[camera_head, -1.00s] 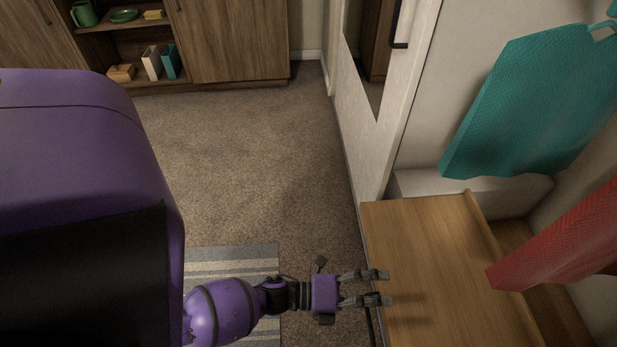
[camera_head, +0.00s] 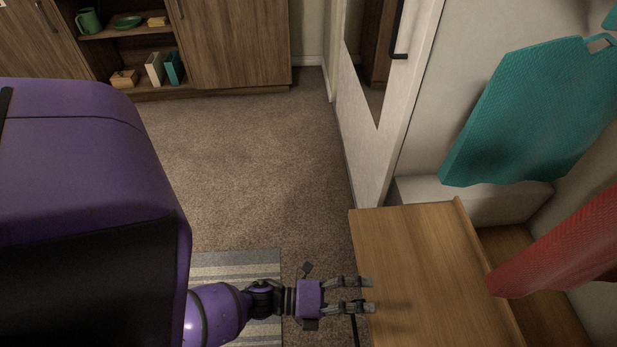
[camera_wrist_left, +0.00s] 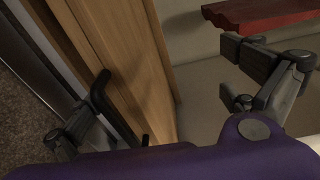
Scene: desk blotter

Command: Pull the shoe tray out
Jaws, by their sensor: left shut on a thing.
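The shoe tray (camera_head: 420,250) is a light wood board at the lower right of the head view, reaching out over the carpet side. Its wooden front also shows in the left wrist view (camera_wrist_left: 125,60). A black bar handle (camera_wrist_left: 101,95) stands off that front, and a bit of it shows below my gripper in the head view (camera_head: 355,331). My left gripper (camera_head: 368,295) is at the tray's front edge, shut on the handle; the fingers' exact contact is hard to see. My right gripper is not in view.
A white mirrored door (camera_head: 385,130) stands beyond the tray. A teal hanging item (camera_head: 530,115) and a red one (camera_head: 570,250) hang at the right. A striped rug (camera_head: 235,265) lies beside my arm. The carpet (camera_head: 250,170) ahead is clear.

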